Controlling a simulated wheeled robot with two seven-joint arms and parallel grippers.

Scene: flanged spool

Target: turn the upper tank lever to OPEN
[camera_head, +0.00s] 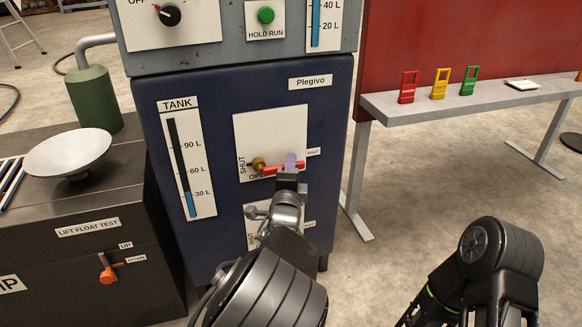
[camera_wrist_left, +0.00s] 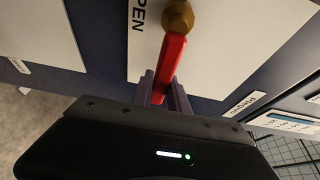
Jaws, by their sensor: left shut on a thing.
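The upper tank lever (camera_head: 270,170) is a red handle on a brass hub (camera_head: 258,164), set on a white panel of the blue tank cabinet. In the head view it points right, nearly level. Lettering that reads SHUT stands left of the hub, and OPEN, partly covered, is below it. My left gripper (camera_head: 290,163) is shut on the handle's right part. In the left wrist view the red lever (camera_wrist_left: 172,60) runs from the hub down between the two fingers (camera_wrist_left: 162,92). My right arm is at the lower right; its fingers are out of frame.
A second white panel (camera_head: 250,230) lies below, largely hidden by my left arm. The tank gauge (camera_head: 188,160) is at the left. A dark bench with a float-test lever (camera_head: 107,270) stands left; a shelf (camera_head: 460,105) with coloured tags stands right. Open floor lies between.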

